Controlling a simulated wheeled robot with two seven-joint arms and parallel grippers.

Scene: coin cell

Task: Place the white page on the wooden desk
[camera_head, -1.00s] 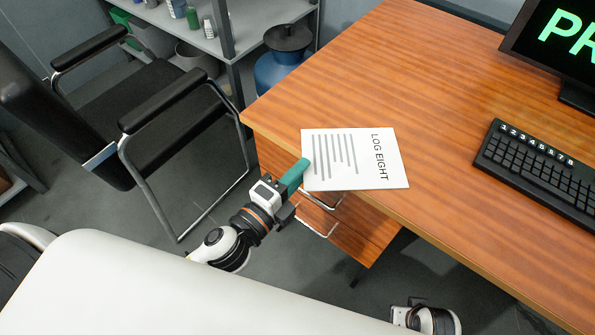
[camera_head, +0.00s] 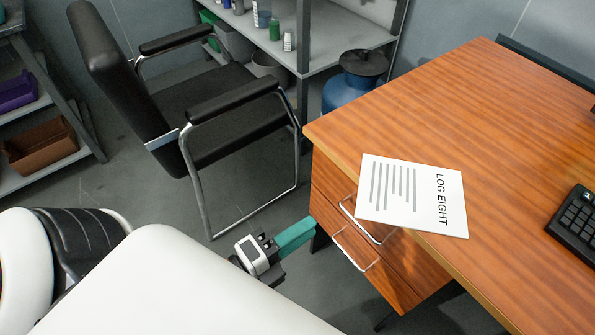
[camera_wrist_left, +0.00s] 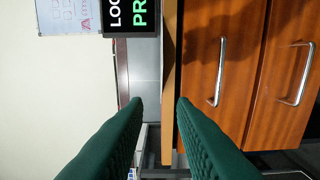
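The white page (camera_head: 412,196), printed "LOG EIGHT", lies on the near left edge of the wooden desk (camera_head: 470,120). Its lower left part sticks out past the desk edge, above the drawers. My left gripper (camera_head: 310,229) has green fingers and is below and left of the page, clear of it. In the left wrist view, the fingers of the left gripper (camera_wrist_left: 158,100) stand apart with nothing between them. The page does not show in that view. My right gripper is in neither view.
Drawers with metal handles (camera_head: 365,250) are under the desk edge, close to my left gripper. A black chair (camera_head: 215,110) stands to the left. A blue container (camera_head: 350,92) and grey shelves (camera_head: 335,48) are behind. A keyboard (camera_head: 577,225) is at right.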

